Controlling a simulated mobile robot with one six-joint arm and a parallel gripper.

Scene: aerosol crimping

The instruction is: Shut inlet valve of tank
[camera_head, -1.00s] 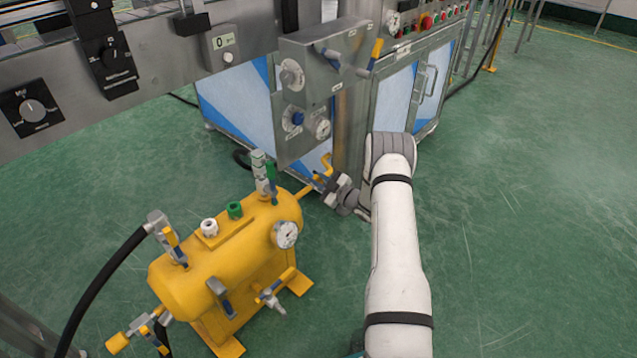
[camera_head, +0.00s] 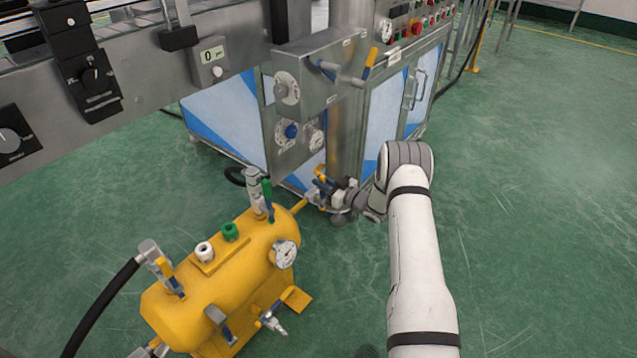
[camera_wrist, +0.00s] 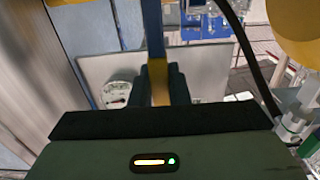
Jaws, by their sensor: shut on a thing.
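The yellow tank (camera_head: 205,290) stands on the floor at the lower left in the head view. A short pipe leaves its right end to a valve with a yellow-and-blue lever handle (camera_head: 321,174). My gripper (camera_head: 318,190) is at that valve, its fingers around the handle. In the wrist view, the handle (camera_wrist: 156,50) runs down between the two dark fingers of my gripper (camera_wrist: 158,85), which are shut on it. The valve body is partly hidden by my gripper, and I cannot tell the exact lever angle.
A steel machine with a control box (camera_head: 318,75) stands close behind the gripper. Green floor (camera_head: 540,200) is free on the right.

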